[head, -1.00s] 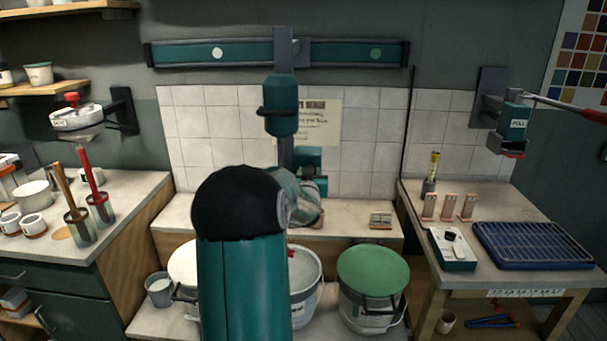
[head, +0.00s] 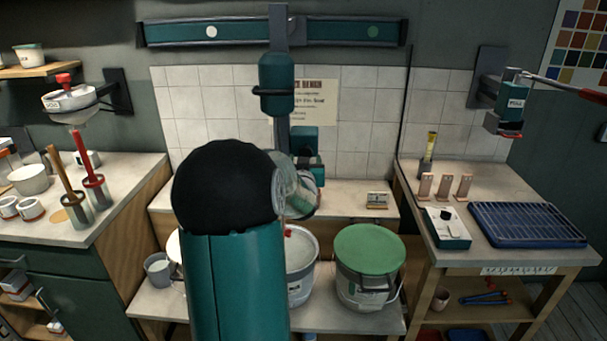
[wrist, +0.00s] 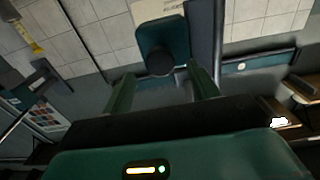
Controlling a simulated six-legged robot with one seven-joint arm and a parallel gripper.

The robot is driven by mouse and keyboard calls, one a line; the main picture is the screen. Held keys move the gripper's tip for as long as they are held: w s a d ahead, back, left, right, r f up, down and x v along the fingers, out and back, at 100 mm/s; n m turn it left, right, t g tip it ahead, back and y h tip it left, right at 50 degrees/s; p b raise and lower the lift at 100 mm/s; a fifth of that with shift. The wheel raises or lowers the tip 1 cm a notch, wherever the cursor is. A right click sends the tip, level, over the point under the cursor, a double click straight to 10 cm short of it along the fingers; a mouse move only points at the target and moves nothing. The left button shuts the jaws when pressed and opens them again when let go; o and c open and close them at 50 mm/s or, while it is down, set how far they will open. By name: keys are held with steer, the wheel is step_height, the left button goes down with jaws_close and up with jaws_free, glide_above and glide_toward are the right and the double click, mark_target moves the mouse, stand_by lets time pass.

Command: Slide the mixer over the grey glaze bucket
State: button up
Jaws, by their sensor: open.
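The mixer (head: 277,85) is a teal cylinder with a black ring, hanging upright from the wall rail (head: 340,27) near its middle. A teal block (head: 303,139) shows beside its shaft. In the wrist view, a teal block with a round black knob (wrist: 162,62) lies just beyond and between the fingers of my gripper (wrist: 160,78), which are apart with nothing visibly clamped. In the head view my arm hides the fingers. A pale grey bucket (head: 302,283) is partly hidden behind my arm. A green-lidded bucket (head: 366,285) stands to its right. Another bucket at left is mostly hidden.
The rail has a white dot at left and a green dot at right. A ledge (head: 345,205) runs behind the buckets. The right table holds a blue rack (head: 527,224) and a white control box (head: 447,228). A small grey pail (head: 159,270) stands left.

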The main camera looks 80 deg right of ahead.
steer(key=s+a, duration=0.1)
steer(key=a, duration=0.7)
steer(key=shift+s+a, duration=0.15)
